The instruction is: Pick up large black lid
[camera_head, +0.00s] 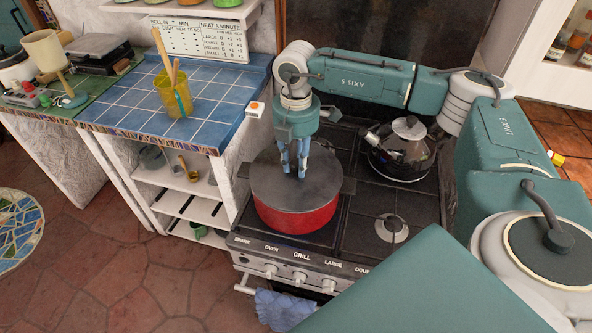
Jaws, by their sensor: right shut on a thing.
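The large black lid (267,185) lies on a red pot (297,219) at the front left of the stove. It looks level and covers the pot's top. My right gripper (296,174) points straight down at the middle of the lid, its fingers shut on the lid's handle. The handle itself is hidden by the fingers. I cannot see any gap between lid and pot. My left gripper is not in view.
The front right burner (388,228) is bare. The blue tiled counter (215,85) on the left holds a yellow cup (173,94) of utensils. A blue cloth (283,308) hangs at the stove's front.

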